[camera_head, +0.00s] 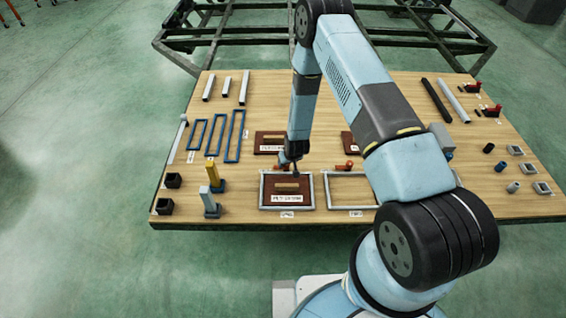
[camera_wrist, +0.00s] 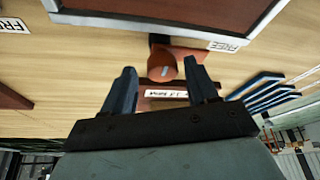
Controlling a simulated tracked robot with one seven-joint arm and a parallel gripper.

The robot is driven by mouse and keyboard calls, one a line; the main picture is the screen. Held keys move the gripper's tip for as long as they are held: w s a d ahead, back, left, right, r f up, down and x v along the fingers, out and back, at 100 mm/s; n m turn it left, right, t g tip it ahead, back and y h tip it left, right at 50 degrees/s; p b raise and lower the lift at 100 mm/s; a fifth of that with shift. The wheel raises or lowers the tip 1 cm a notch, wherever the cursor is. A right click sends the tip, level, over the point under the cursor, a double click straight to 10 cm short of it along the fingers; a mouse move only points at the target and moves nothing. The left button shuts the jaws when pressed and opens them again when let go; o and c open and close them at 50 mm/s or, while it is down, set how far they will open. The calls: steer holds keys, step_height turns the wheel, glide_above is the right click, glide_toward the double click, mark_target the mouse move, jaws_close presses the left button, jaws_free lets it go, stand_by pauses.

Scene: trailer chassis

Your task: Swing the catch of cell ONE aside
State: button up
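My gripper (camera_head: 290,165) points down above the table, just behind the near left grey-framed cell (camera_head: 262,192). In the wrist view my gripper (camera_wrist: 162,85) is open, with two dark fingers apart. A red rounded catch (camera_wrist: 162,64) shows between and just beyond the fingertips; I see no clear contact. In the head view the red catch (camera_head: 282,158) is partly hidden by my gripper. I cannot read which cell is ONE.
A second red catch (camera_head: 347,166) lies to the right, behind an empty grey frame (camera_head: 352,190). Blue frames (camera_head: 234,137) and upright yellow and grey posts (camera_head: 213,178) stand left. A chassis (camera_head: 240,40) is behind the table. My arm hides part of the table's right side.

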steer(key=v, duration=1.3)
steer(key=shift+r, duration=0.35)
steer(key=shift+d, duration=0.1)
steer(key=s+d+r+m, duration=0.1)
steer(key=d+r, duration=0.2)
steer(key=r, duration=0.9)
steer(key=d+r, duration=0.2)
steer(key=r, duration=1)
steer(key=s+d+r+m, duration=0.1)
steer(key=d+r, duration=0.2)
steer(key=r, duration=0.8)
steer(key=s+d+r+t, duration=0.1)
steer(key=s+d+r, duration=0.2)
steer(key=s+r, duration=0.35)
steer(key=s+d+r, duration=0.3)
steer(key=s+r, duration=0.3)
steer(key=r, duration=0.2)
steer(key=s+d+r+m, duration=0.1)
steer(key=s+r, duration=0.2)
steer(key=s, duration=0.4)
steer(key=s+d+r+m+h, duration=0.1)
steer(key=s+d+r, duration=0.1)
steer(key=s, duration=0.5)
steer(key=shift+s+r, duration=0.2)
steer(key=shift+r, duration=0.4)
